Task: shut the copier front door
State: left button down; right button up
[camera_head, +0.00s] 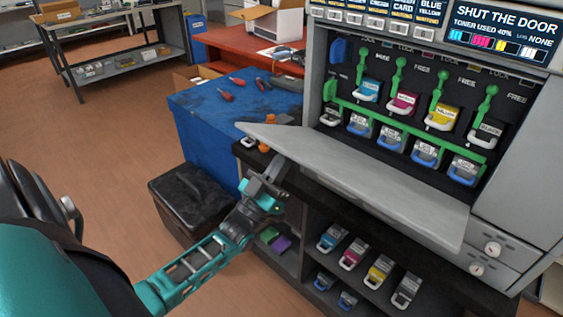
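The copier front door (370,187) is a light grey panel hinged low on the copier (515,205). It hangs open, sloping out towards me, and the toner bay behind it shows. My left gripper (276,166) is at the door's left end, just under or against its lower edge. I cannot tell whether it touches the door. Its fingertips are partly hidden, so their opening is unclear. My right gripper is not in view. The copier's screen (503,34) reads "SHUT THE DOOR".
Cyan, magenta, yellow and black cartridges sit in the bay below green levers (438,88). Shelves (330,233) under the door hold more cartridges. A blue cabinet (205,128) with screwdrivers on top and a black bin (190,200) stand left.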

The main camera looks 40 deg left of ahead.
aim_at(292, 140)
pick_arm(q)
jog(key=r, duration=0.1)
jog(key=w+r+p, duration=0.1)
jog(key=r, duration=0.1)
jog(key=w+r+p, duration=0.1)
jog(key=r, duration=0.1)
jog(key=shift+w+d, duration=0.15)
jog(key=shift+f, duration=0.15)
jog(key=x, duration=0.3)
jog(key=p+x, duration=0.1)
jog(key=x, duration=0.2)
jog(key=shift+r+p, duration=0.3)
jog(key=shift+r, duration=0.1)
jog(key=b+x, duration=0.1)
jog(key=x, duration=0.5)
jog(key=shift+w+f, duration=0.4)
jog(key=shift+w, duration=0.15)
